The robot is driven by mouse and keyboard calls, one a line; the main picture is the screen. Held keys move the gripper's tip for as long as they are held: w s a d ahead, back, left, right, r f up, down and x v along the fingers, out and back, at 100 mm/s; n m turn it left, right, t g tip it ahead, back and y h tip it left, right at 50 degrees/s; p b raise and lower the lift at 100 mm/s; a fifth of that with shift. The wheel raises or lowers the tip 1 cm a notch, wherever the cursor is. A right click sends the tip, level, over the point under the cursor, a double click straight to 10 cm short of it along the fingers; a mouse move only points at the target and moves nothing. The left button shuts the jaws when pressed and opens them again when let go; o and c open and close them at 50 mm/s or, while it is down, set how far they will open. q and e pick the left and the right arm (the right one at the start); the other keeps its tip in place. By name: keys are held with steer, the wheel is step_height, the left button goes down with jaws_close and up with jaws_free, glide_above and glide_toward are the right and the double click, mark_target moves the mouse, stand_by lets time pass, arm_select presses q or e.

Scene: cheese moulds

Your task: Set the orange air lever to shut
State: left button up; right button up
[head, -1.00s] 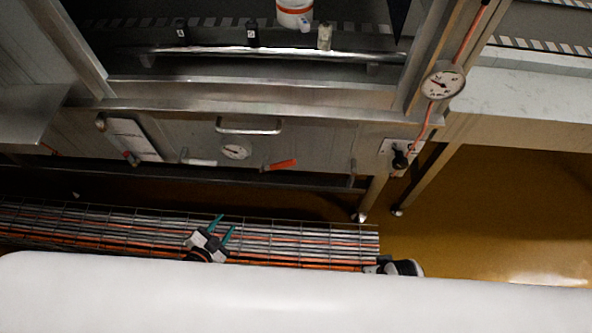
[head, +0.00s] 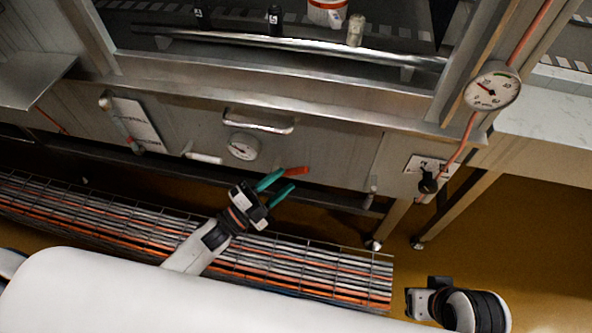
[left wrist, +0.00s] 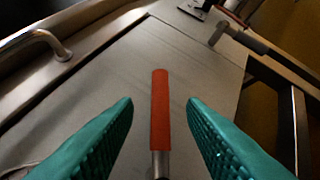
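The orange air lever (head: 296,171) is on the front panel of the steel machine, pointing to the right in the head view. In the left wrist view the lever (left wrist: 160,112) lies between my two teal fingers, with a metal stem at its lower end. My left gripper (head: 280,182) is open, its fingertips close to the lever in the head view. Clear gaps show on both sides of the lever in the left wrist view (left wrist: 160,115). My right gripper (head: 420,303) is low at the right, partly seen, and its fingers cannot be made out.
A bar handle (head: 258,122) is above. A black knob (head: 428,184) is to the right. A cable tray (head: 330,270) runs low in front of the panel.

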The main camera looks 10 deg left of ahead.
mark_target(296, 171)
arm_select(q)
steer(key=x, duration=0.5)
jaws_close()
